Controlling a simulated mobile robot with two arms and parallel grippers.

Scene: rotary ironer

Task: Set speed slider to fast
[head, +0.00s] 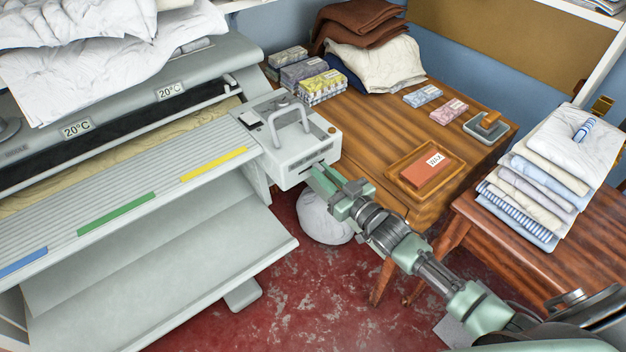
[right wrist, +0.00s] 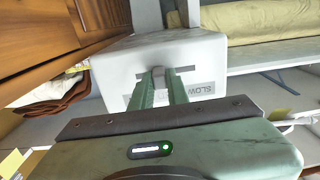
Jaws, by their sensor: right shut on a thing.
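The ironer's control box (head: 285,140) is a light grey housing with a handle on top, at the right end of the ironer. My right gripper (head: 321,181) is at the box's front face. In the right wrist view its green fingers (right wrist: 159,91) are shut on the small grey slider knob (right wrist: 158,73). The knob sits in a dark horizontal slot (right wrist: 184,69), with more slot showing to its right than its left. A label reading SLOW (right wrist: 202,87) is below the slot's right end. The fingers hide the label's middle. My left gripper is not in view.
The ironer's feed table (head: 130,190) with coloured strips lies left of the box. A wooden table (head: 380,140) with boxes, folded cloth and a wax block (head: 425,172) is to the right. A linen stack (head: 540,175) stands farther right. A pale round bundle (head: 325,222) is below the gripper.

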